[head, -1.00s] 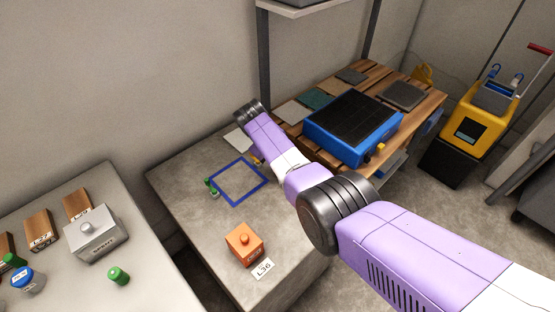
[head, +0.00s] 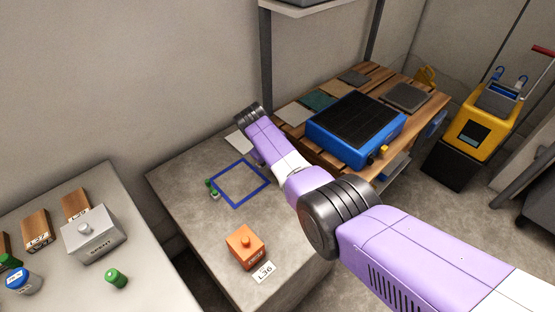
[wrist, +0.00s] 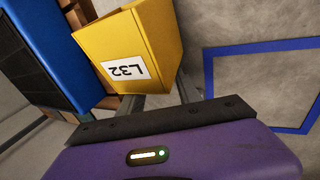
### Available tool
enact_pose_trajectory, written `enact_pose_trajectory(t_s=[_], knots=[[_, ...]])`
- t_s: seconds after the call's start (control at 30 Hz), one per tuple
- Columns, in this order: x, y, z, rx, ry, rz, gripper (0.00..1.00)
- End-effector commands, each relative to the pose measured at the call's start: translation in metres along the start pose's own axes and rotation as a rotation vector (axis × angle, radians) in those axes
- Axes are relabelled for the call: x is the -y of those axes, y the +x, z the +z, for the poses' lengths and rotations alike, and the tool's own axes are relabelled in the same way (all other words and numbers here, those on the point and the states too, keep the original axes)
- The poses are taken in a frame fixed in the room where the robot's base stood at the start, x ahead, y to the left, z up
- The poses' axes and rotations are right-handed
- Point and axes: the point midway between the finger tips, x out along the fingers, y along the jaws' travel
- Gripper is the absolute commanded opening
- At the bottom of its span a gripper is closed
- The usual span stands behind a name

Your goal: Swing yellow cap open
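A small yellow part (head: 384,150) sits at the front right corner of the blue box-shaped unit (head: 362,150) in the head view; I cannot tell whether it is the yellow cap. In the wrist view a yellow box (wrist: 145,45) labelled L32 stands just beyond my gripper (wrist: 160,96), with the blue unit (wrist: 38,55) to its left. Two grey fingers show apart, and their tips are hidden behind the yellow box. I cannot tell whether they touch or grip it. In the head view my arm hides my fingers and the yellow box.
A blue square outline (head: 241,183) marks the grey table (head: 195,245). An orange box (head: 245,246) and an L36 card (head: 263,272) lie nearer. A white-grey box (head: 92,238) and a green bottle (head: 116,278) stand on the left table. A yellow bucket (head: 487,125) stands right.

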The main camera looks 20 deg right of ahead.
Motion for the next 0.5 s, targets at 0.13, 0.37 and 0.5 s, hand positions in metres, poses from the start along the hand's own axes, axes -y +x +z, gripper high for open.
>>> enact_pose_trajectory(t_s=[0.13, 0.37, 0.5], knots=[[-0.002, -0.001, -0.001, -0.002, 0.001, 0.002, 0.40], [-0.003, -0.014, -0.002, -0.003, 0.001, 0.004, 0.40], [-0.003, -0.035, -0.002, -0.005, 0.001, 0.003, 0.40]])
